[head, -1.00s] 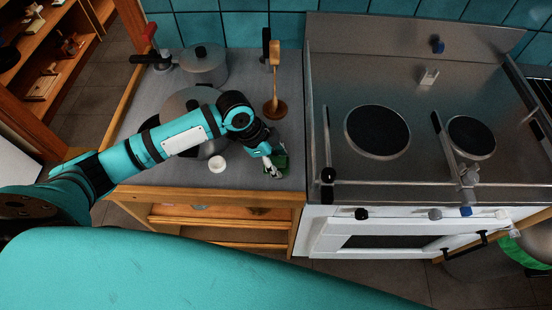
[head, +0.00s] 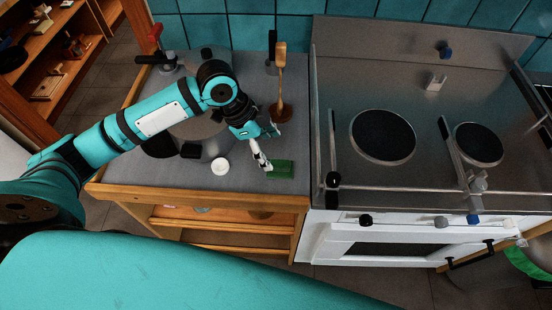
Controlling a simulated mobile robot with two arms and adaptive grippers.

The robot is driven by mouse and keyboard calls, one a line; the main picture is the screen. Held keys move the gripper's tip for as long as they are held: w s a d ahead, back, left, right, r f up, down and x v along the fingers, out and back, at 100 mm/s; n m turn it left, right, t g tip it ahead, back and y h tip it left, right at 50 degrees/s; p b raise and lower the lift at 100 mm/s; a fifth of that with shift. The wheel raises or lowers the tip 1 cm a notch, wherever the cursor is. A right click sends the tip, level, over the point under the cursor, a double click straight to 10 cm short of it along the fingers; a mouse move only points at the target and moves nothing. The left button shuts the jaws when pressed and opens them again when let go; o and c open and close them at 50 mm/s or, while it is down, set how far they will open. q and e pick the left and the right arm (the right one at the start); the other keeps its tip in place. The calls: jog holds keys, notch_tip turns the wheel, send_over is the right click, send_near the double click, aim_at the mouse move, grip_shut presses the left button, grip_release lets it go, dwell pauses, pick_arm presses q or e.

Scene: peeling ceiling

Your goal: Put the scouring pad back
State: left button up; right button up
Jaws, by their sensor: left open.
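The green scouring pad (head: 281,170) lies flat on the grey counter top (head: 240,180), near its front right part, beside the stove. My left gripper (head: 271,148) is open just behind and to the left of the pad. One pale fingertip is close to the pad's left end; I cannot tell whether it touches. Nothing shows between the fingers. My right gripper is not in view.
A small white round container (head: 220,166) stands left of the pad. A wooden brush (head: 281,100) stands behind the gripper. Pots at the back left are partly hidden by my arm. The stove (head: 350,190) with its front rail borders the counter on the right.

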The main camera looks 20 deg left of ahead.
pick_arm(q)
jog(key=v, duration=0.4)
dwell(0.4)
